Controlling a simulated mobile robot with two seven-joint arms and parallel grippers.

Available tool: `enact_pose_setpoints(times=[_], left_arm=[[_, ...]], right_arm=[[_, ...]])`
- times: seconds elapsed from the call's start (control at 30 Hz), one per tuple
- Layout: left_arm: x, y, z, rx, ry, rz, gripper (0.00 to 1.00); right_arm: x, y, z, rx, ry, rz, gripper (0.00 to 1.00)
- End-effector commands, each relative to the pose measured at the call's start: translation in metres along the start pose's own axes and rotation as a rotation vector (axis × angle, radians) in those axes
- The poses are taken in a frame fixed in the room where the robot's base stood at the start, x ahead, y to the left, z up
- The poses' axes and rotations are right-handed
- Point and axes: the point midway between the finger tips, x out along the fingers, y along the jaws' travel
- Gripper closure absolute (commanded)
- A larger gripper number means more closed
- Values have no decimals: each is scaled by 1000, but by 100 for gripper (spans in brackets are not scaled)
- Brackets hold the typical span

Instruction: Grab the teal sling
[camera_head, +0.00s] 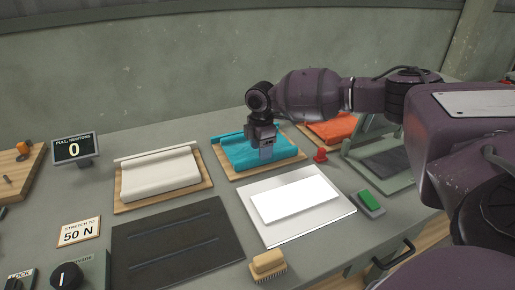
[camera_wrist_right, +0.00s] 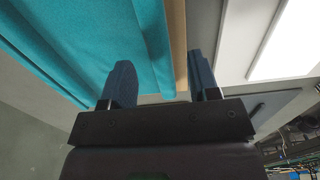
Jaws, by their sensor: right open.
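The teal sling (camera_head: 240,152) lies folded on a wooden board (camera_head: 279,170) at the back middle of the bench. My right gripper (camera_head: 266,155) is over the sling's front right part, pointing down, and hides some of it. In the right wrist view the sling (camera_wrist_right: 75,45) fills the upper left, and its edge runs between the two open fingers of my right gripper (camera_wrist_right: 163,85). I cannot tell whether the fingers touch the cloth. The left gripper does not show.
A cream sling (camera_head: 160,172) lies on a board to the left, an orange one (camera_head: 332,129) to the right. In front are a white panel (camera_head: 297,200), a dark mat (camera_head: 175,248), a brush (camera_head: 268,264) and a green-topped block (camera_head: 371,202). A red knob (camera_head: 320,155) stands nearby.

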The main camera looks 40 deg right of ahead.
Motion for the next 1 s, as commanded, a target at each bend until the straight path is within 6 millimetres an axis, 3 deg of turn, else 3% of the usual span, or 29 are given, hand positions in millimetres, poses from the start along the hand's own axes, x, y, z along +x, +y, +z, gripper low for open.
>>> enact_pose_setpoints(times=[0.17,0.47,0.8,1.0], left_arm=[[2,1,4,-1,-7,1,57],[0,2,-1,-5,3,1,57],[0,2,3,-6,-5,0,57],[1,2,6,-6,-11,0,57]], right_arm=[[21,0,0,1,-1,-2,45],[23,0,0,1,0,0,45],[23,0,0,1,0,-1,97],[23,0,0,1,0,0,100]])
